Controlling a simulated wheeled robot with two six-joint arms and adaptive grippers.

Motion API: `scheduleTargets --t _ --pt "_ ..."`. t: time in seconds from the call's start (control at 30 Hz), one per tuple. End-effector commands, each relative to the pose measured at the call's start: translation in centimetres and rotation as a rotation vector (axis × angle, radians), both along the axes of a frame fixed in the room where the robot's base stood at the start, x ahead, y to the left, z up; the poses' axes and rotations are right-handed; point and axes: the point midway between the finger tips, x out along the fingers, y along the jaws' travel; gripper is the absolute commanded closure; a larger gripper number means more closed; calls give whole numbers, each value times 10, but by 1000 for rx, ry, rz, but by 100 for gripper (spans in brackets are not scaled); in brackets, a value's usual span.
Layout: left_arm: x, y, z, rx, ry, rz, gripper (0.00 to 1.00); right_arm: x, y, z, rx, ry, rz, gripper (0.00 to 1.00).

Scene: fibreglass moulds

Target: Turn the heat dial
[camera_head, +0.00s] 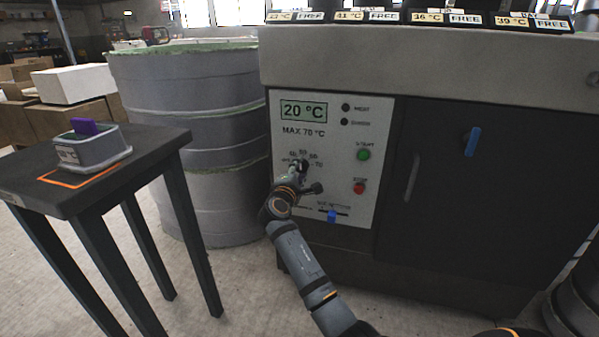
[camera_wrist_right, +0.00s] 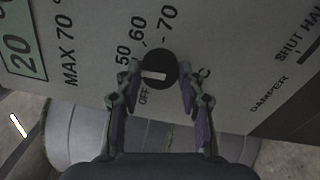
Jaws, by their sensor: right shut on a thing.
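The heat dial (camera_wrist_right: 158,68) is a round black knob with a white bar, on the pale control panel (camera_head: 375,118). Numbers 50, 60 and 70 and the word OFF are printed around it. My right gripper (camera_head: 298,172) is at the dial and covers much of it in the head view. In the right wrist view, the fingers of my right gripper (camera_wrist_right: 157,78) are on either side of the dial, shut on it. The bar lies across the dial, but which mark it indicates is unclear. The display (camera_head: 303,111) reads 20 °C. My left gripper is not in view.
A dark table (camera_head: 140,142) with a grey mould (camera_head: 95,152) stands left.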

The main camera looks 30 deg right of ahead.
Motion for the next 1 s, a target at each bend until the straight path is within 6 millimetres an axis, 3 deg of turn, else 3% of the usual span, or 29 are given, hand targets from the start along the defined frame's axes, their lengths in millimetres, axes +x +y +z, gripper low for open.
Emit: scheduleTargets --t 0.6,1.0 --pt "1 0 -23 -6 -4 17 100 0 0 -4 362 -418 -2 92" --pt "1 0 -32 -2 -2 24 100 0 0 -3 491 -570 -2 92"
